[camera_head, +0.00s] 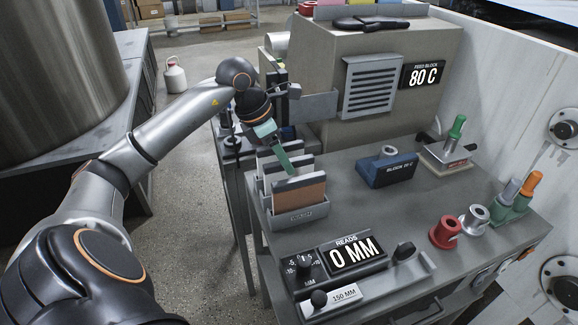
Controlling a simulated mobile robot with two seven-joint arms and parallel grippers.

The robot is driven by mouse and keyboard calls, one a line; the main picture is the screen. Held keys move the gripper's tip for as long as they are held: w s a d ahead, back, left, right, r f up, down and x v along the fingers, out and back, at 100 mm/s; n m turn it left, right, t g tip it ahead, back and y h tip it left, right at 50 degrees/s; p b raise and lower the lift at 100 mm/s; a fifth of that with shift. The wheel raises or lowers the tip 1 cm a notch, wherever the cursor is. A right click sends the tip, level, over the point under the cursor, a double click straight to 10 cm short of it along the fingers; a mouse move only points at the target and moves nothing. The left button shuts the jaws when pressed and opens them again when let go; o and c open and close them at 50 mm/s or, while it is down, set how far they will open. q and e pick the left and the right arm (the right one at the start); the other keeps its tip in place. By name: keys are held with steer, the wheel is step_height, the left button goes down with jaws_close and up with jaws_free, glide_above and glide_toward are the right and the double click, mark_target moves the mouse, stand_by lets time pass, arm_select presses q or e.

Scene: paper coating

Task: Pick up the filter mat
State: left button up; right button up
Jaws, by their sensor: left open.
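A grey rack (300,216) stands at the left front of the bench and holds several upright flat panels. Which panel is the filter mat, I cannot tell from this view. My left gripper (284,166) reaches in from the left and points down just above and behind the front panel, over the rack. It is open; its green fingertips partly hide the panels behind. Whether it touches a panel is not clear. My right gripper is not in view.
A beige cabinet with a louvred vent (371,86) and an "80 C" display (423,75) stands behind. A blue block (387,170) is right of the rack. A "0 MM" readout (353,253) is in front. Red (445,232) and silver (473,220) spools stand at right.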

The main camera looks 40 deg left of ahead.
arm_select(q)
steer(key=x, duration=0.2)
steer(key=shift+w+d+f, duration=0.1)
steer(key=shift+w+f, duration=0.15)
steer(key=shift+f, duration=0.05)
steer(key=shift+w+f, duration=0.15)
steer(key=shift+f, duration=0.3)
steer(key=shift+f, duration=0.2)
steer(key=shift+c, duration=0.3)
jaws_close()
stand_by(0.3)
